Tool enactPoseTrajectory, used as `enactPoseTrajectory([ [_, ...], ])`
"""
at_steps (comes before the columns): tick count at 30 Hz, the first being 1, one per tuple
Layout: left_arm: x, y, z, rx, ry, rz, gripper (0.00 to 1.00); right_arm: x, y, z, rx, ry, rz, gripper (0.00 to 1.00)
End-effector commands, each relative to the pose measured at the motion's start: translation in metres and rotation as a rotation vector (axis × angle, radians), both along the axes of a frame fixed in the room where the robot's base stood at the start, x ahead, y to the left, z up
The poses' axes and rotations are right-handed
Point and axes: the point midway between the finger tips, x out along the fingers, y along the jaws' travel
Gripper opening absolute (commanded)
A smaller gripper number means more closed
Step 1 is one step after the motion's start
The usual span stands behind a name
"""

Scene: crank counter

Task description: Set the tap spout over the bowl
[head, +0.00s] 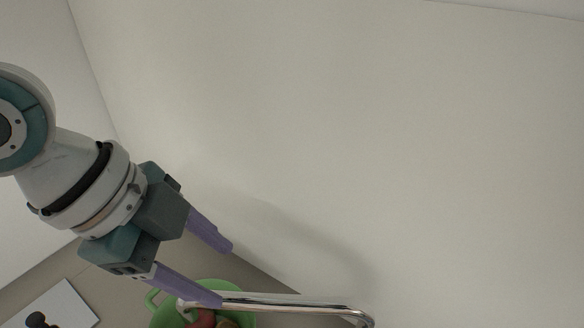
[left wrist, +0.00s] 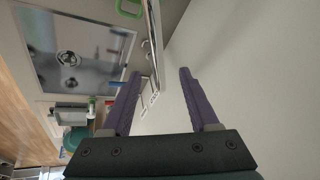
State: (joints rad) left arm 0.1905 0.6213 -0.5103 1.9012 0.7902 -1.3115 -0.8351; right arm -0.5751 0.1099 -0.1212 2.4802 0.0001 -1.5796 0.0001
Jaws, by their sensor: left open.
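The chrome tap spout (head: 290,300) runs across the bottom of the head view, and its bend at the right is cut by the frame edge. Its left end overlaps the green bowl (head: 245,318) in the picture. The bowl has a loop handle and holds red and tan items. My left gripper (head: 225,273) is open, its fingers on either side of the line above the spout's left part; one fingertip overlaps the spout, and I cannot tell if they touch. In the left wrist view, a shiny bar, likely the spout (left wrist: 155,40), shows beyond the open fingers. My right gripper is out of view.
A white board (head: 60,305) with a dark round object lies at the lower left. A pale wall (head: 380,130) rises behind the counter. The left wrist view shows a grey sink (left wrist: 85,50) with drains, and a wooden surface (left wrist: 15,110) at the left.

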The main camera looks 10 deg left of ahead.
Motion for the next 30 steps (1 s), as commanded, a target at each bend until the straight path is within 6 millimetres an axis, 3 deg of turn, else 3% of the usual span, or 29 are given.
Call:
enactPoseTrajectory([
  [15,0.019,-0.028,-0.073,-0.001,0.002,0.003,0.61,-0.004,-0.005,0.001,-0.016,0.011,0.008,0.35],
  [21,0.022,-0.032,-0.085,0.000,0.001,0.002,0.61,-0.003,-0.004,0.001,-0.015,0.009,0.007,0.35],
  [30,0.023,-0.033,-0.087,0.001,0.000,0.001,0.61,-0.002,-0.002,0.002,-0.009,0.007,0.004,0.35],
])
